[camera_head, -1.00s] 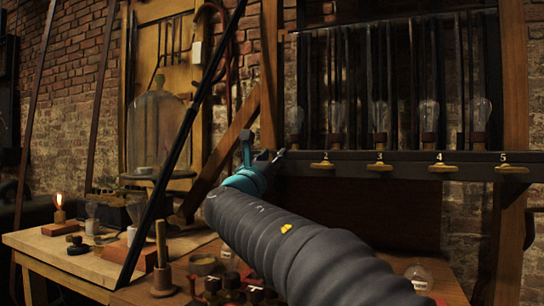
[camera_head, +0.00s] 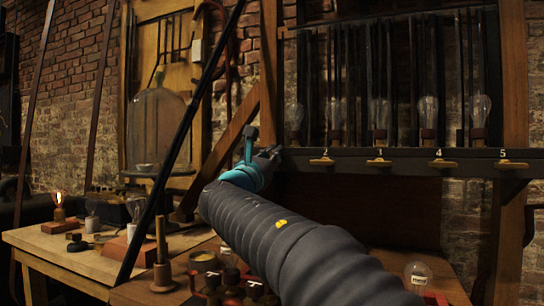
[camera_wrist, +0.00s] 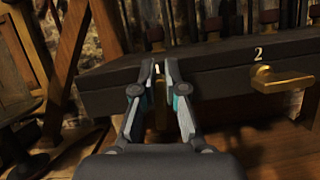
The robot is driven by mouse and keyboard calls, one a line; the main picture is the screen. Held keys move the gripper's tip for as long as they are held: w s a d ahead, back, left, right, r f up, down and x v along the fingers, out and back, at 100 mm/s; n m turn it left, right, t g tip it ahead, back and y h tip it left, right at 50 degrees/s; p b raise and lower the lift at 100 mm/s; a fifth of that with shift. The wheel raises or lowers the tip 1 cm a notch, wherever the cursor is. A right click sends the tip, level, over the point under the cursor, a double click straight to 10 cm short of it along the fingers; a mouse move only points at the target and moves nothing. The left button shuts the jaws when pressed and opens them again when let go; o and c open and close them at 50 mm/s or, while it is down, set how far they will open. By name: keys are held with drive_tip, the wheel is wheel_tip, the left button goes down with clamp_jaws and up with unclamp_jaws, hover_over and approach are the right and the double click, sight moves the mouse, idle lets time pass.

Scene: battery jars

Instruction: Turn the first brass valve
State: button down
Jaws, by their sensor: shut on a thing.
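The first brass valve (camera_wrist: 160,91) shows as a narrow brass strip on the dark rail, between the two fingers of my gripper (camera_wrist: 160,78) in the wrist view. The fingers are closed around it and hide its sides. In the head view my gripper (camera_head: 270,153) is at the rail's left end and the first valve is hidden behind it. The second brass valve (camera_wrist: 280,80), marked 2, sits to the right, apart from my gripper, its handle roughly level. It also shows in the head view (camera_head: 322,162).
The dark rail (camera_head: 350,170) carries more brass valves to the right, with glass bulbs (camera_head: 428,112) above. A wooden brace (camera_head: 232,140) stands left of my gripper. A workbench (camera_head: 95,268) with small fittings and a glass bell jar (camera_head: 157,130) are at the left.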

drive_tip(key=m+h, duration=0.1)
drive_tip(key=m, duration=0.1)
drive_tip(key=m+g+h, duration=0.1)
drive_tip(key=m, duration=0.1)
drive_tip(key=m+g, duration=0.1)
drive_tip(key=m, duration=0.1)
drive_tip(key=shift+s+d+f+h+b, duration=0.1)
drive_tip(key=shift+d+h+b, duration=0.15)
drive_tip(key=shift+h+b, duration=0.15)
drive_tip(key=m, duration=0.1)
drive_tip(key=m+g, duration=0.1)
drive_tip(key=m, duration=0.1)
drive_tip(key=m+h, duration=0.1)
drive_tip(key=m, duration=0.1)
drive_tip(key=shift+d+f+g+p, duration=0.15)
drive_tip(key=shift+d+g+p, duration=0.15)
drive_tip(key=shift+g, duration=0.1)
drive_tip(key=m, duration=0.1)
drive_tip(key=m+g, duration=0.1)
drive_tip(key=m, duration=0.1)
drive_tip(key=m+g+p, duration=0.1)
drive_tip(key=m, duration=0.1)
drive_tip(key=shift+s+d+f, duration=0.15)
drive_tip(key=shift+f, duration=0.15)
drive_tip(key=shift+f+m+g+y+p, duration=0.15)
drive_tip(key=shift+f+m+g+p, duration=0.15)
drive_tip(key=shift+m, duration=0.7)
drive_tip(key=shift+f+m+g+y+p, duration=0.15)
drive_tip(key=shift+m+g, duration=0.25)
drive_tip(key=shift+m, duration=0.6)
